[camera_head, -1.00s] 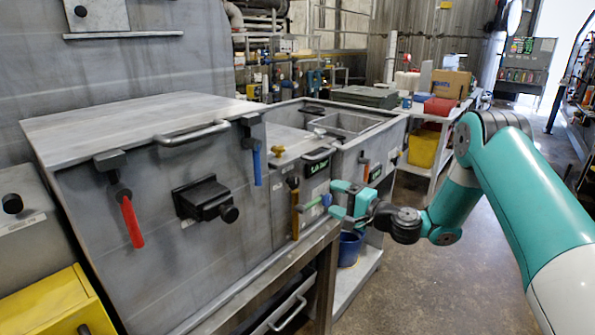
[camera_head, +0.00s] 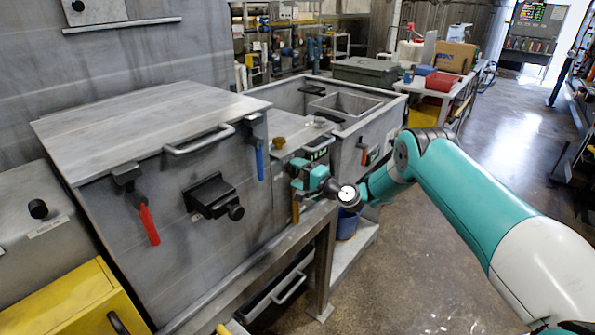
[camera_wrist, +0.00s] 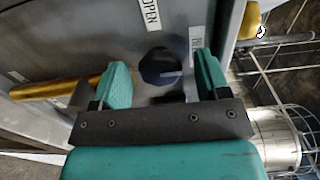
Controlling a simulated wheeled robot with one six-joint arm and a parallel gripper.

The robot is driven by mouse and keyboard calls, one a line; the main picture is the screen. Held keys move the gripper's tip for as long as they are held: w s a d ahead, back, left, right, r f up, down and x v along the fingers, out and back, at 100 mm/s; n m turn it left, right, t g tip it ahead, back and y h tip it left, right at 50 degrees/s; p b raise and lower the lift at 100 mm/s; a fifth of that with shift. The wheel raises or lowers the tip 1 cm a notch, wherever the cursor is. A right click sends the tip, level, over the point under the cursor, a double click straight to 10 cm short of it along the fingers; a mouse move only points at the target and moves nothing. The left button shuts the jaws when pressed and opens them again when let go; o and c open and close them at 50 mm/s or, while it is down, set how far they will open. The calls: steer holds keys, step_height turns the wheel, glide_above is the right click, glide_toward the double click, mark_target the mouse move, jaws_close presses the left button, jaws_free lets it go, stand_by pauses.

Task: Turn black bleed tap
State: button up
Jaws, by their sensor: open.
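A dark round knob, which looks like the black bleed tap (camera_wrist: 160,66), sits on a grey metal panel in the wrist view. A white label reading OPEN (camera_wrist: 150,14) is beside it. My gripper (camera_wrist: 162,62) is open, with one teal finger on each side of the knob. I cannot tell whether the fingers touch it. In the head view my gripper (camera_head: 299,176) is at the panel front, right of the blue handle (camera_head: 260,164), and the knob is hidden behind it.
A yellow-orange lever (camera_wrist: 60,89) runs left of the fingers in the wrist view. A wire basket (camera_wrist: 290,75) is on the right. In the head view, a red handle (camera_head: 149,225) and a black latch block (camera_head: 213,196) are on the compactor front.

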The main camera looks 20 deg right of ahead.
steer(key=shift+w+a, duration=0.1)
steer(key=shift+w, duration=0.1)
steer(key=c, duration=0.9)
